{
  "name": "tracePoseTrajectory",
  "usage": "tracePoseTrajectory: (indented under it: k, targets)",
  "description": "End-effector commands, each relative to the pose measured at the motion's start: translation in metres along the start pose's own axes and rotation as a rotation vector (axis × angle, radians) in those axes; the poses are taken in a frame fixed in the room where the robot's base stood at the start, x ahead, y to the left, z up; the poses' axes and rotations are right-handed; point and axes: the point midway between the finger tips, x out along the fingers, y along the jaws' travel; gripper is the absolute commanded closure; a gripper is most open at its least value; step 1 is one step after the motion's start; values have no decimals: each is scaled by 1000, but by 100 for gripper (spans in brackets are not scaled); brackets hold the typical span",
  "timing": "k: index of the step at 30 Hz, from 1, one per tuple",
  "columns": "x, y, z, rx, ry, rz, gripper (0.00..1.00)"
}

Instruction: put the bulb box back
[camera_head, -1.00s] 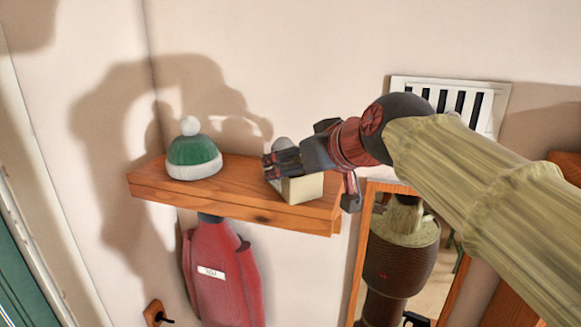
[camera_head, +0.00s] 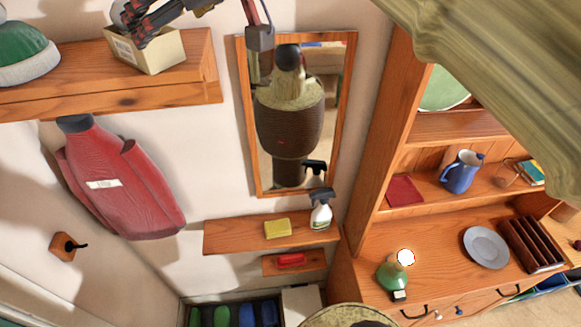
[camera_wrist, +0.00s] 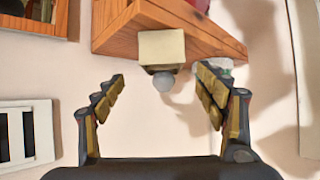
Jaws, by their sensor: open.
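The bulb box is a small cream open-topped box (camera_head: 150,51) on the upper wooden shelf (camera_head: 60,80), near its right end. A grey round bulb (camera_wrist: 163,82) shows at the box's open end. In the wrist view the box (camera_wrist: 162,47) sits against the shelf, beyond my fingertips. My gripper (camera_head: 135,24) is at the box's top in the head view, partly cut off by the frame edge. In the wrist view my gripper (camera_wrist: 162,90) is open, with a finger on either side of the bulb and clear space between them and the box.
A green and white hat (camera_head: 25,50) shares the shelf. A red coat (camera_head: 115,185) hangs below. A mirror (camera_head: 290,180) is to the right. A lower shelf holds a sponge (camera_head: 278,228) and spray bottle (camera_head: 321,212). A dresser (camera_head: 440,240) stands right.

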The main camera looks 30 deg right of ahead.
Motion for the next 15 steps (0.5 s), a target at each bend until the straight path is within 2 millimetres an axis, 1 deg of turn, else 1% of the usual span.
tracePoseTrajectory:
  k: [1,2,5,6,8,9,11,12,14,15]
  targets:
    - [2,3,19,16,-28,11,28]
    - [4,5,32,27,-47,20,28]
    - [9,14,89,76,-130,59,28]
    - [11,18,115,97,-168,78,28]
    - [12,22,155,128,-222,106,28]
    - [12,25,182,149,-257,126,28]
    - [11,28,221,178,-309,155,28]
    - [11,30,248,196,-344,175,28]
    - [8,33,286,222,-391,203,28]
    - [7,34,308,238,-420,221,28]
